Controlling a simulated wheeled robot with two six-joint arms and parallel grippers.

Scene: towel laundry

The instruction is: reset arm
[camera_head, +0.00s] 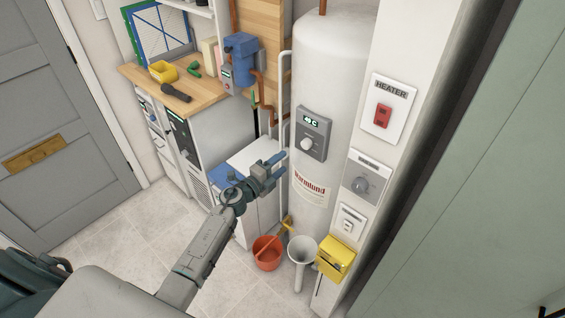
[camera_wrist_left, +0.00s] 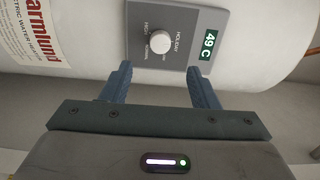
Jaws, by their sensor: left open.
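My left arm reaches up from the bottom left in the head view. Its gripper (camera_head: 278,163) is open and empty, with its blue-grey fingers pointing at the white water heater tank (camera_head: 338,70). In the left wrist view the gripper (camera_wrist_left: 161,85) shows two spread fingers on either side below the heater's control panel. That grey panel (camera_head: 313,134) has a round white knob and a green display; it also shows in the left wrist view (camera_wrist_left: 182,62), where the display reads 49 C. I cannot tell if the fingertips touch the tank. My right gripper is not in view.
A red heater switch (camera_head: 383,115) and a grey dial box (camera_head: 365,181) are on the wall right of the tank. A yellow box (camera_head: 336,258), a white funnel (camera_head: 301,248) and an orange bucket (camera_head: 267,255) are low down. A wooden worktop (camera_head: 201,95) stands behind. Floor at left is clear.

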